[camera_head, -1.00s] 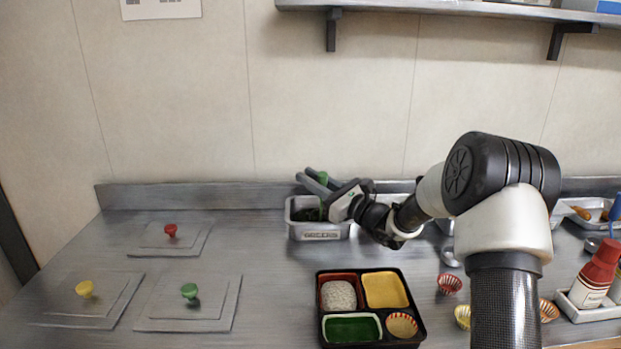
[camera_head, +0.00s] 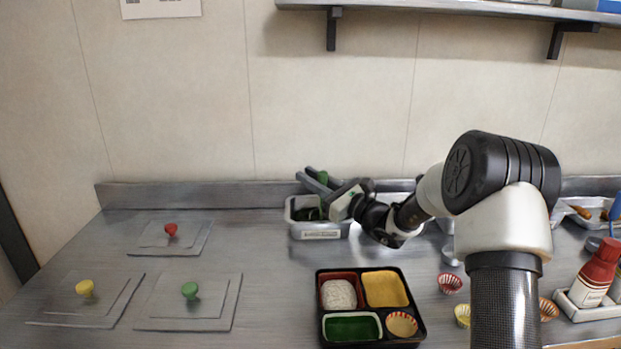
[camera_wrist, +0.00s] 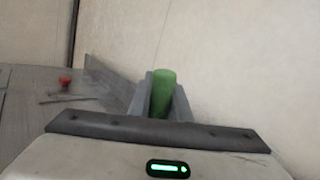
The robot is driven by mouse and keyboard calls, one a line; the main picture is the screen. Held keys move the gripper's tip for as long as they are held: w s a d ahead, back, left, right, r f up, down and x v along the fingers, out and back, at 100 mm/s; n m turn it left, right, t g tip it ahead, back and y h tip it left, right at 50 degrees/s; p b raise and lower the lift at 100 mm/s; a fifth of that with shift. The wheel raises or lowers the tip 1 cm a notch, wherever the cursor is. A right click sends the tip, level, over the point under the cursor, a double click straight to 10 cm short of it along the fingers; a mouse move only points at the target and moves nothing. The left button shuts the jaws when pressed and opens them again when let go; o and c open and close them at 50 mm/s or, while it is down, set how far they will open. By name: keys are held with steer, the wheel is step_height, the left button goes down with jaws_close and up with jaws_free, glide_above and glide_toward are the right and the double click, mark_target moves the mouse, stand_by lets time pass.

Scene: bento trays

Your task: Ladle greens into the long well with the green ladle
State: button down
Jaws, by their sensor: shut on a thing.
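My gripper (camera_head: 318,181) is shut on the green ladle (camera_head: 323,178) and holds it over the steel bin (camera_head: 320,235) at the back of the counter. In the wrist view the ladle's green handle (camera_wrist: 162,92) stands between the fingers. The ladle's lower end is hidden in or behind the bin. Dark greens (camera_head: 306,214) show inside the bin. The black bento tray (camera_head: 372,270) is in front of the bin. The long well at its front left holds a green insert (camera_head: 352,328) with a pale rim.
Three flat lids with red (camera_head: 171,230), yellow (camera_head: 85,289) and green (camera_head: 190,290) knobs lie on the left. Paper cups (camera_head: 450,283) and a red-capped bottle (camera_head: 598,272) stand on the right. A shelf (camera_head: 450,10) hangs above.

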steer(key=shift+r, duration=0.1)
step_height(320, 180, up, 10)
steer(key=p, duration=0.6)
stand_by(0.4)
